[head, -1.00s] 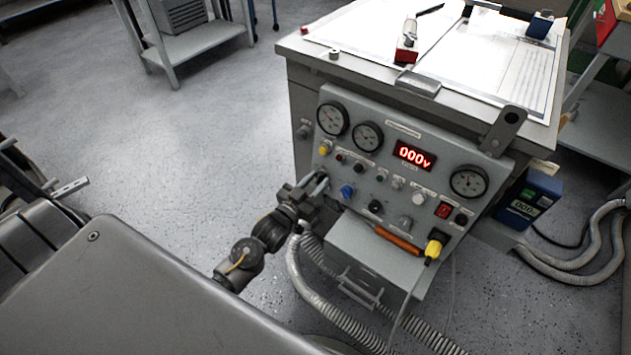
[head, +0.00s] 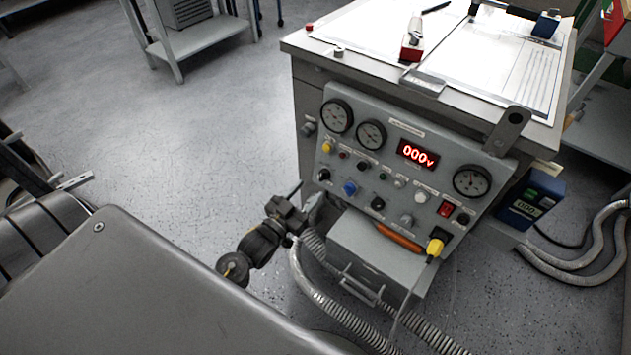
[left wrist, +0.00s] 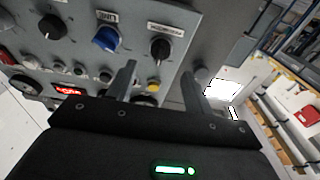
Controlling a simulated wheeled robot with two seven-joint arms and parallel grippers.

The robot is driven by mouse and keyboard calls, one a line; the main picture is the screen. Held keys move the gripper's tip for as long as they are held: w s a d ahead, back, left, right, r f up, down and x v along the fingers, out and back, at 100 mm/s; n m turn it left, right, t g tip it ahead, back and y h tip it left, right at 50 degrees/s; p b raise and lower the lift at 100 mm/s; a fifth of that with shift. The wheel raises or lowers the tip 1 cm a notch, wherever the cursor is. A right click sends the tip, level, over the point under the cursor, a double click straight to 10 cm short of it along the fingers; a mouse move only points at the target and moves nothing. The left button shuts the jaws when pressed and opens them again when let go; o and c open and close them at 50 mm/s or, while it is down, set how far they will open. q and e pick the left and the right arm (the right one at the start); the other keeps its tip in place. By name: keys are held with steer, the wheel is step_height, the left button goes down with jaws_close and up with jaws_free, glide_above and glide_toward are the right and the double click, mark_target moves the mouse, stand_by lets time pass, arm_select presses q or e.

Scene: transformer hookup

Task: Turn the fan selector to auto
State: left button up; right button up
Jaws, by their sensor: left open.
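The grey control panel (head: 405,130) faces me on the cabinet's front. A black knob (head: 324,174) sits low at its left edge, left of a blue knob (head: 350,188). The left wrist view shows this black knob (left wrist: 160,48) under a small label I cannot read surely, beside the blue knob (left wrist: 106,39). I cannot confirm which knob is the fan selector. My left gripper (head: 305,197) is open and empty, below and left of the black knob. In the left wrist view its fingers (left wrist: 158,72) are apart, with the black knob ahead between them, not touched. My right gripper is not in view.
Gauges and a red display (head: 417,154) fill the panel's upper part. A grey box (head: 375,252) with an orange-handled tool (head: 398,238) juts out below. A corrugated hose (head: 312,290) runs beneath my left gripper.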

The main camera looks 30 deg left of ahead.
arm_select(q)
steer(key=shift+s+a+f, duration=0.1)
steer(key=shift+s+a, duration=0.1)
steer(key=shift+s, duration=1)
steer(key=shift+s+a+f, duration=0.1)
steer(key=shift+s+a, duration=0.05)
steer(key=shift+s, duration=1)
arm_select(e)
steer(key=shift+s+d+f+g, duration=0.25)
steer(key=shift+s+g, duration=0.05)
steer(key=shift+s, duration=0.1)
